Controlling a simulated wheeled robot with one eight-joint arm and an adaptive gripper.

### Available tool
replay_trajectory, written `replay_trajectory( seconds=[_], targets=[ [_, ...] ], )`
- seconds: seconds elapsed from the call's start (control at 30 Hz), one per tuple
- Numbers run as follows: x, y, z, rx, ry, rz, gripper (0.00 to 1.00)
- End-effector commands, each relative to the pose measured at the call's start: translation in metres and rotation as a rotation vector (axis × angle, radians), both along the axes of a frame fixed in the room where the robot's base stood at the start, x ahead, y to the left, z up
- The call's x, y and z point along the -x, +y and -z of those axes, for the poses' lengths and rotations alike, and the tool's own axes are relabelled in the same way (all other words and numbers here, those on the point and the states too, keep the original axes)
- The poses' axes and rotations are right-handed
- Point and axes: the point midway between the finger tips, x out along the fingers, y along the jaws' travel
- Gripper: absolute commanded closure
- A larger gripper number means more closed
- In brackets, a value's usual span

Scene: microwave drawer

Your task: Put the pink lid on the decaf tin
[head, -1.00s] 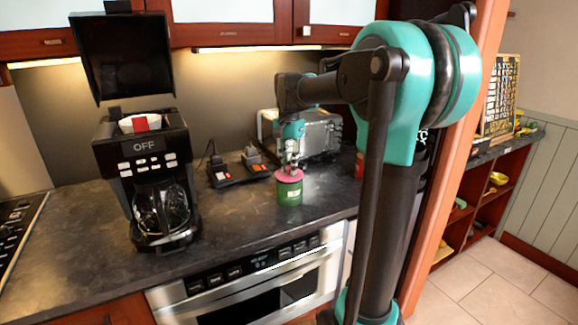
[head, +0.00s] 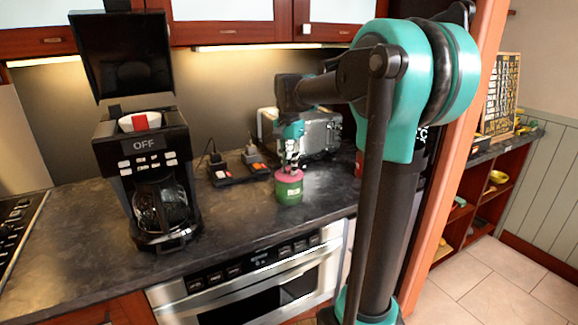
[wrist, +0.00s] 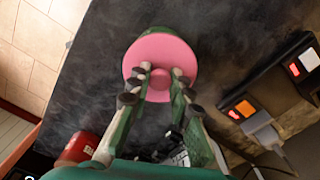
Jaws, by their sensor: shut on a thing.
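The decaf tin (head: 290,191) is green and stands upright on the dark counter. The round pink lid (head: 289,175) is at the top of the tin, and in the wrist view the lid (wrist: 160,52) covers most of it, with a green edge (wrist: 156,30) of the tin showing past the far side. My gripper (wrist: 160,80) is shut on the lid's central knob. In the head view my gripper (head: 290,164) is directly above the tin, pointing down. I cannot tell whether the lid is fully seated.
A coffee maker (head: 150,165) with its top raised stands on the left. Two switch boxes with cords, one a power strip (head: 222,172), lie left of the tin. A toaster oven (head: 322,133) is behind. A red can (wrist: 77,149) is nearby. The front counter is clear.

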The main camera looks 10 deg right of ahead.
Motion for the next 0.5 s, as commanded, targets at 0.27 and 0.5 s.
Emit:
replay_trajectory(
  seconds=[0.27, 0.5],
  targets=[
    [0.0000, 0.0000, 0.0000, 0.000, 0.000, 0.000, 1.00],
    [-0.0001, 0.0001, 0.0000, 0.000, 0.000, 0.000, 0.56]
  ],
)
